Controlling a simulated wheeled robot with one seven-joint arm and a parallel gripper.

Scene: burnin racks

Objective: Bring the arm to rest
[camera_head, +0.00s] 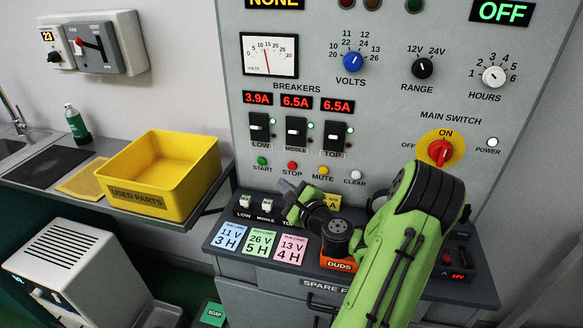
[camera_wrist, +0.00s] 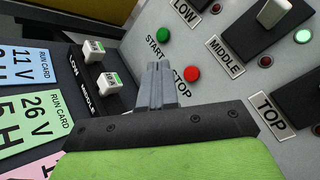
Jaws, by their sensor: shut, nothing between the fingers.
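My green arm (camera_head: 385,265) reaches in from the lower right over the ledge of the grey panel and is bent. My gripper (camera_head: 287,187) is above the ledge near the panel face, below the STOP and MUTE buttons. In the wrist view its grey fingers (camera_wrist: 156,82) are together with nothing between them. They overlap the picture area beside the red STOP button (camera_wrist: 193,74); I cannot tell how far off it is. Part of the ledge behind my arm is hidden.
Breaker switches (camera_head: 296,130) and a red main switch (camera_head: 440,151) are on the panel. A yellow bin (camera_head: 185,200) stands on the left counter.

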